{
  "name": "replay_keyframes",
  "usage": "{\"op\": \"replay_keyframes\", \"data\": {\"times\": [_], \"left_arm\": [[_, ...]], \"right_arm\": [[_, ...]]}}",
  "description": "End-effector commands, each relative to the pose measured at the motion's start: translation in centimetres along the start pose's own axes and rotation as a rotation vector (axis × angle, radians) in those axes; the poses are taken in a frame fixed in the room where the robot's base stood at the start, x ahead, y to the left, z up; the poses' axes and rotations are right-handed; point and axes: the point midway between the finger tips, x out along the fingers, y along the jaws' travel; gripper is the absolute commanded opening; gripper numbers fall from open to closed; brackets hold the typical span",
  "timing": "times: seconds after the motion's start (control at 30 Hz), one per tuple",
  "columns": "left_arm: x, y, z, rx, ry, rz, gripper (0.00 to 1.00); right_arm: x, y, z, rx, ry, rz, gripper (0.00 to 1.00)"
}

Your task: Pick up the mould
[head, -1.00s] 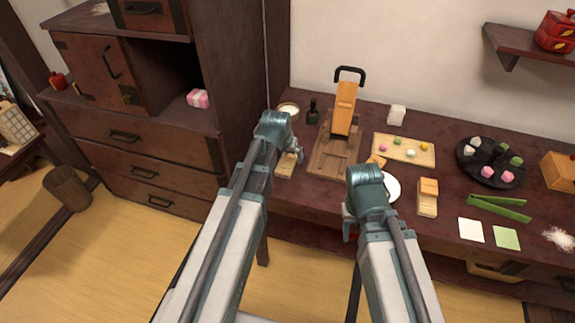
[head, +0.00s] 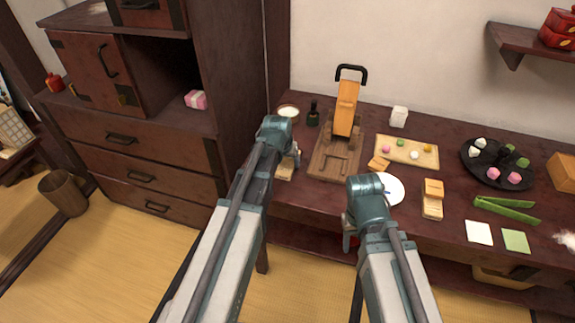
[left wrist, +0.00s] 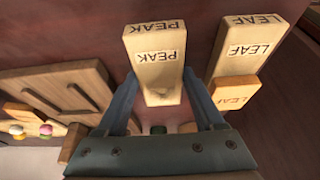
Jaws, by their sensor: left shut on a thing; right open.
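The pale wooden mould marked PEAK (left wrist: 155,52) is between the two fingers of my left gripper (left wrist: 160,85) in the left wrist view. The fingers are shut on its sides. A similar pale mould marked LEAF (left wrist: 245,48) lies beside it, with a smaller LEAF block (left wrist: 236,95) by its near end. In the head view my left gripper (head: 293,158) is at the table's left end, and its arm hides most of what it holds. A pale wooden block (head: 286,170) shows just below it. My right gripper (head: 348,228) is open and empty at the table's front edge.
A wooden press (head: 336,150) stands right of my left gripper. Behind it are a bowl (head: 288,111) and a dark bottle (head: 312,114). A sweets board (head: 420,163), white plate (head: 395,190), black tray (head: 478,174) and green tongs (head: 507,209) lie to the right.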

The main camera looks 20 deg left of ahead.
Motion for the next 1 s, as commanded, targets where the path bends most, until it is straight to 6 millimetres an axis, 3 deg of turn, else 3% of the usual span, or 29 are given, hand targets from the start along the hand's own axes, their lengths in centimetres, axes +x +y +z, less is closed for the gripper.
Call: {"op": "replay_keyframes", "data": {"times": [0.03, 0.17, 0.57, 0.93, 1.0], "left_arm": [[0.0, 0.0, 0.0, 0.000, 0.000, 0.000, 0.33], [0.0, 0.0, 0.0, 0.000, 0.000, 0.000, 0.12], [-0.5, 0.0, -0.2, 0.000, 0.000, 0.000, 0.11], [-3.8, 0.2, -1.6, 0.000, 0.000, 0.000, 0.11], [-4.0, 0.5, -0.2, 0.000, 0.000, 0.000, 0.11]], "right_arm": [[0.0, 0.0, 0.0, 0.000, 0.000, 0.000, 0.50], [0.0, 0.0, 0.0, 0.000, 0.000, 0.000, 0.50], [-0.6, 0.1, 0.0, 0.000, 0.000, 0.000, 0.50], [-4.1, 0.4, 0.2, 0.000, 0.000, 0.000, 0.50], [-3.8, 0.4, 0.2, 0.000, 0.000, 0.000, 0.50]]}}
